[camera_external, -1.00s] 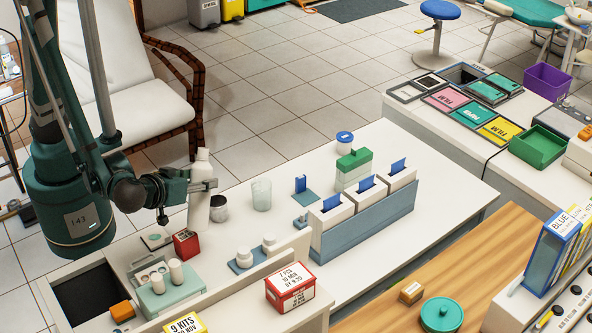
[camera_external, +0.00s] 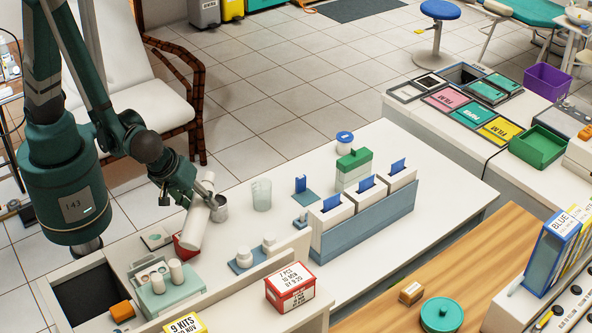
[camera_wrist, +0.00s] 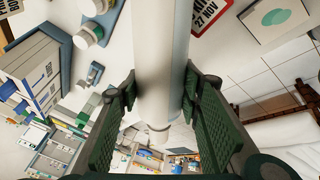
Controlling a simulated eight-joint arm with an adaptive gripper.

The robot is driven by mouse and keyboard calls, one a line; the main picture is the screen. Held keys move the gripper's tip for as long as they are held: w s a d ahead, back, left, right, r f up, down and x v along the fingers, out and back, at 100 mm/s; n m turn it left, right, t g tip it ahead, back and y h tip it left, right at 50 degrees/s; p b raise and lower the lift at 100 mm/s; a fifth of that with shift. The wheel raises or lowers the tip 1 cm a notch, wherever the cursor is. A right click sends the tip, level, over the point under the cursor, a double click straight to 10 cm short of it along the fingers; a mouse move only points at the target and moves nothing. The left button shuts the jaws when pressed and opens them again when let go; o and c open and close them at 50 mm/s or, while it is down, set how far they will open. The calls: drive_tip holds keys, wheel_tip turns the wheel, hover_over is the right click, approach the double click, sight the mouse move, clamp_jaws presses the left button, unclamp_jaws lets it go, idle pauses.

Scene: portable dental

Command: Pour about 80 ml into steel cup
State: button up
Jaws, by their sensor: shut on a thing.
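My gripper (camera_wrist: 160,92) is shut around a white bottle (camera_external: 196,226). I cannot tell whether the bottle's mouth is over the cup. No liquid stream shows, and the cup's contents are hidden.
A clear beaker (camera_external: 262,195) stands right of the cup. White jars (camera_external: 245,257) stand nearer the front. A blue-grey rack (camera_external: 365,226) lies further right.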

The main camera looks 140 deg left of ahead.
sight(202, 212)
drive_tip(key=shift+a+f+t+h, duration=0.1)
drive_tip(key=shift+f+t+h, duration=0.2)
drive_tip(key=shift+f+h, duration=0.2)
drive_tip(key=shift+s+a+f+t+h, duration=0.15)
drive_tip(key=shift+s+t+h, duration=0.1)
drive_tip(key=shift+t+h, duration=0.15)
drive_tip(key=shift+f+n+t+h+b, duration=0.3)
drive_tip(key=shift+f+h+b, duration=0.1)
drive_tip(key=shift+b, duration=0.1)
drive_tip(key=shift+f+h+b, duration=0.3)
drive_tip(key=shift+b, duration=0.1)
drive_tip(key=shift+a+f+t, duration=0.1)
drive_tip(key=shift+t, duration=0.3)
drive_tip(key=shift+w+d+h, duration=0.2)
drive_tip(key=shift+d+h, duration=0.05)
drive_tip(key=shift+h, duration=0.05)
drive_tip(key=shift+w+d, duration=0.35)
drive_tip(key=shift+b, duration=0.3)
drive_tip(key=shift+t, duration=0.3)
idle(1.1)
